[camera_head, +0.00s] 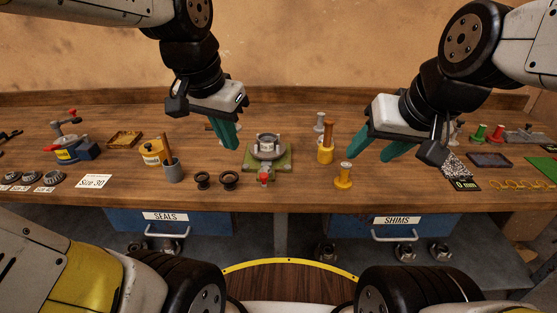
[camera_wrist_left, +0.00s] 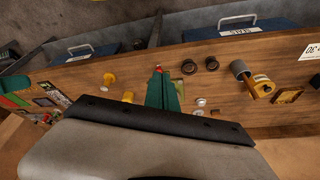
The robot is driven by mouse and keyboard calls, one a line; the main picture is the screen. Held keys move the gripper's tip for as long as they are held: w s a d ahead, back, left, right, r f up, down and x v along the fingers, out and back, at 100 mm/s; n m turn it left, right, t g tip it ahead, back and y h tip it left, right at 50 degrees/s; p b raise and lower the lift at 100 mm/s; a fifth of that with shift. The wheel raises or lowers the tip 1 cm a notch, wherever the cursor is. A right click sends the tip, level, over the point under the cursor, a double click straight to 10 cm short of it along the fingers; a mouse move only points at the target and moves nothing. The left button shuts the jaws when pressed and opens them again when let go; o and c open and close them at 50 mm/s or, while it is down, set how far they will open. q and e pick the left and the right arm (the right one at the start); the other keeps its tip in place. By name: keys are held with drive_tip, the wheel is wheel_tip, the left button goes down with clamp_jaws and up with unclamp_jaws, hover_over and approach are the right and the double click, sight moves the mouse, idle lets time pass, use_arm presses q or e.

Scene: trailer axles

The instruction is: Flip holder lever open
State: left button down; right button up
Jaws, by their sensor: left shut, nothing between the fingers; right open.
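The holder (camera_head: 281,163) has a green base on the workbench, with a grey metal ring part (camera_head: 268,146) on top. Its red-tipped lever (camera_head: 264,176) points toward the front edge of the bench. My left gripper (camera_head: 229,146) is shut and empty, just left of and behind the grey part, apart from the lever. In the left wrist view its green fingers (camera_wrist_left: 162,92) cover most of the holder; a small red tip (camera_wrist_left: 158,68) shows just beyond them. My right gripper (camera_head: 372,157) is open and empty, above the bench to the right of the holder.
Yellow posts (camera_head: 326,152) and (camera_head: 344,177) stand right of the holder. Two black rings (camera_head: 229,180) and a grey cup (camera_head: 173,172) lie to its left. Drawers marked SEALS (camera_head: 165,217) and SHIMS (camera_head: 397,221) are below the bench edge.

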use_arm(q)
drive_tip(key=w+d+f+m+g+y, duration=0.1)
drive_tip(key=w+d+f+m+y, duration=0.3)
drive_tip(key=w+d+m, duration=0.3)
drive_tip(key=w+d+f+m+g+y, duration=0.1)
drive_tip(key=w+d+f+m+y, duration=0.4)
drive_tip(key=d, duration=0.7)
wheel_tip(320, 180, down, 2)
drive_tip(key=w+m, duration=0.1)
drive_tip(key=m, duration=0.2)
drive_tip(key=shift+w+f+g+y, duration=0.25)
drive_tip(key=shift+w+g+y, duration=0.05)
drive_tip(key=shift+w+g, duration=0.1)
drive_tip(key=shift+a, duration=0.1)
approach(266, 181)
drive_tip(key=f, duration=0.3)
drive_tip(key=shift+d, duration=0.35)
drive_tip(key=a, duration=0.2)
drive_tip(key=shift+w+a+f, duration=0.15)
drive_tip(key=shift+a, duration=0.15)
drive_tip(key=shift+w+a+f, duration=0.1)
drive_tip(key=shift+a, duration=0.55)
